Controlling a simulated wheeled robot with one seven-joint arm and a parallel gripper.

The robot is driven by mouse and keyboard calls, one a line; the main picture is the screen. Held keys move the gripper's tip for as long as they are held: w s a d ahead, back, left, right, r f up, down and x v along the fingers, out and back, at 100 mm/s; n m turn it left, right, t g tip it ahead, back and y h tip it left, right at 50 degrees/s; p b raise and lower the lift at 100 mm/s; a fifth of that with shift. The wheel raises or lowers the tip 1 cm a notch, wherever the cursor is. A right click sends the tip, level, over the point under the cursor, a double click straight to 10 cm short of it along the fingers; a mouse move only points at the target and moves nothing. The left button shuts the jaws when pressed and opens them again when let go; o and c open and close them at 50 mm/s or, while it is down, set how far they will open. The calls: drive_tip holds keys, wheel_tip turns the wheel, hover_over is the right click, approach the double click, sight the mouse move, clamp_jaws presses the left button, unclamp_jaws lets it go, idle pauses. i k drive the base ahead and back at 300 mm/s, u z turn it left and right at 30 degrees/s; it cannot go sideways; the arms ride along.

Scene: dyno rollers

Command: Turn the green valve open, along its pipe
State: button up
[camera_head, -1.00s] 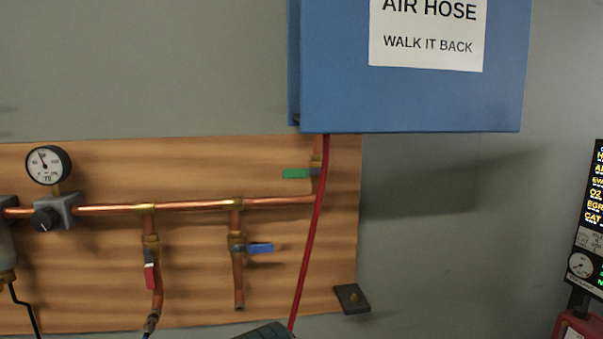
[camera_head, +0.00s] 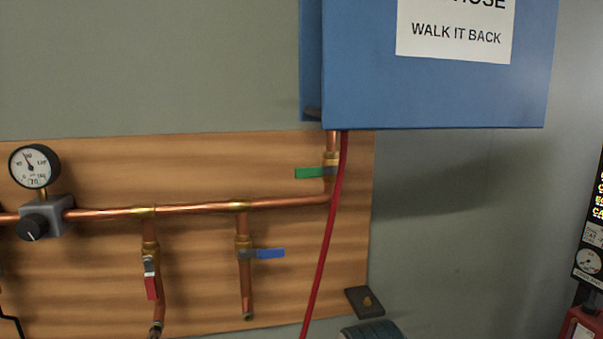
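The green valve handle (camera_head: 311,173) sits at the upper right of the wooden board. It points left, level, across its short upright copper pipe (camera_head: 332,144). The brass valve body (camera_head: 331,161) is at the handle's right end, partly beside the red hose. My gripper is not in view.
A blue box (camera_head: 430,75) hangs just above the green valve. A red hose (camera_head: 325,235) runs down close to its right. A red handle (camera_head: 151,280) and a blue handle (camera_head: 268,253) sit on lower branches. A gauge (camera_head: 34,166) is at left. Bare wall lies right of the board.

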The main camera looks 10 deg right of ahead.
sight(312, 171)
drive_tip(key=k, duration=1.3)
drive_tip(key=z, duration=0.9)
drive_tip(key=i, duration=1.25)
drive_tip(key=u, duration=0.45)
